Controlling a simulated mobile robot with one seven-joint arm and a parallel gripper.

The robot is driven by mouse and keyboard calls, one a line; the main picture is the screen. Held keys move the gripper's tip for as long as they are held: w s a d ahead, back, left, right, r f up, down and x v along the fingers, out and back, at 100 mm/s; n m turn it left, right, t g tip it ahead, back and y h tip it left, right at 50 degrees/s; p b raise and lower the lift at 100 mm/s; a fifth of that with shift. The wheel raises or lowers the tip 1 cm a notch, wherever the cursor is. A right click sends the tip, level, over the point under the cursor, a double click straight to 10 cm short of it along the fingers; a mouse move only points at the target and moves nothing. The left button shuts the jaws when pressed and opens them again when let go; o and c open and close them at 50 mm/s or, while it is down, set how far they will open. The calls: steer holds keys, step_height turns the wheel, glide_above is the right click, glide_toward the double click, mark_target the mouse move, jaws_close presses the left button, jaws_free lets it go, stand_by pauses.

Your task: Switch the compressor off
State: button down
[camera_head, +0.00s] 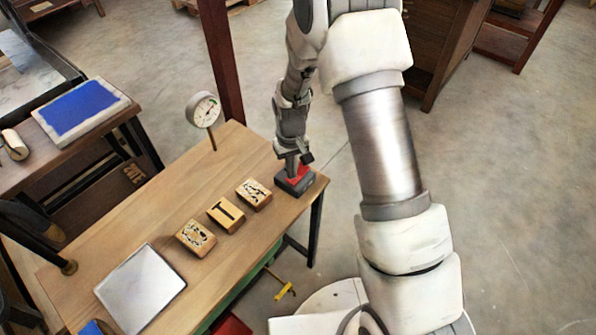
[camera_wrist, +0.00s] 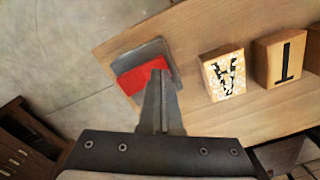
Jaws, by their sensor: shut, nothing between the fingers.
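A dark grey switch box (camera_head: 296,184) with a red rocker (camera_head: 302,171) sits at the far right end of the wooden table. In the wrist view the grey box (camera_wrist: 149,50) and red rocker (camera_wrist: 131,82) lie just beyond and left of my fingertips. My gripper (camera_head: 291,174) points down over the box, fingers together and empty. In the wrist view the fingertips of my gripper (camera_wrist: 160,74) overlap the right end of the rocker. I cannot tell whether they touch it. Part of the rocker is hidden behind the fingers.
Wooden letter blocks (camera_head: 254,194) stand in a row left of the switch; they also show in the wrist view (camera_wrist: 222,74). A round gauge (camera_head: 204,109) stands on a thin post at the table's back edge. A metal plate (camera_head: 141,289) lies at the near end.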

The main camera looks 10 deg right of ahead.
step_height(320, 180, up, 7)
steer(key=p, duration=0.3)
steer(key=shift+f+p, duration=0.2)
steer(key=shift+p, duration=0.15)
stand_by(0.4)
steer(key=s+d+r+m+t, duration=0.1)
steer(key=s+d+r, duration=0.25)
steer(key=r, duration=0.75)
steer(key=s+d+r+t, duration=0.2)
steer(key=s+r, duration=0.2)
steer(key=r, duration=0.6)
steer(key=s+d+r+m+t, duration=0.1)
steer(key=s+d+r, duration=0.1)
steer(key=s+r, duration=0.2)
steer(key=s+d+r+m+t, duration=0.1)
steer(key=s+r, duration=0.4)
steer(key=s, duration=0.6)
steer(key=shift+d+t, duration=0.3)
steer(key=shift+d, duration=0.2)
